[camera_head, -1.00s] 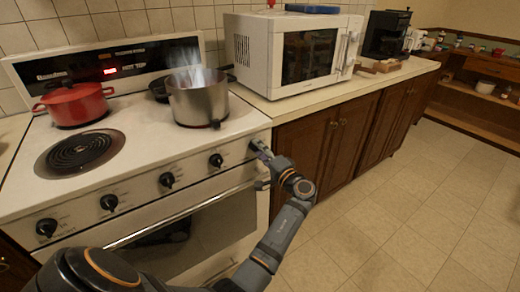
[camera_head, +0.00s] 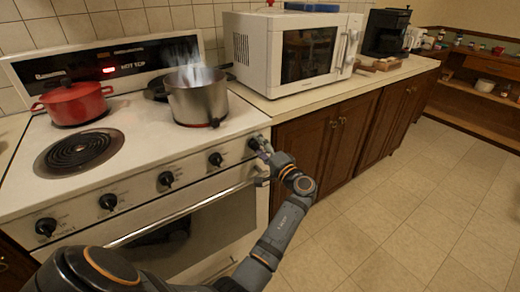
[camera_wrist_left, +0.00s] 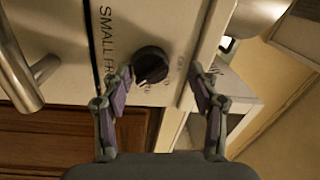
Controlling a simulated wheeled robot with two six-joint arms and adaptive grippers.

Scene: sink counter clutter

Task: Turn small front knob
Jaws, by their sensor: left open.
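The small front knob (camera_wrist_left: 151,65) is round and black with a pale pointer mark. In the left wrist view it sits on the white stove panel beside the printed words "SMALL FR". In the head view it is the rightmost knob (camera_head: 253,143) on the stove front, partly hidden by my left gripper (camera_head: 263,151). In the left wrist view my left gripper (camera_wrist_left: 161,75) is open. Its fingers lie on either side of the knob, with the left finger nearer to it. I cannot tell whether a finger touches the knob. My right gripper is not in view.
Several other black knobs line the stove front, the nearest being the adjacent knob (camera_head: 215,159). The oven handle (camera_head: 180,215) runs below them. A steaming steel pot (camera_head: 198,98) and a red pot (camera_head: 73,104) stand on the stove. The floor (camera_head: 400,220) at right is clear.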

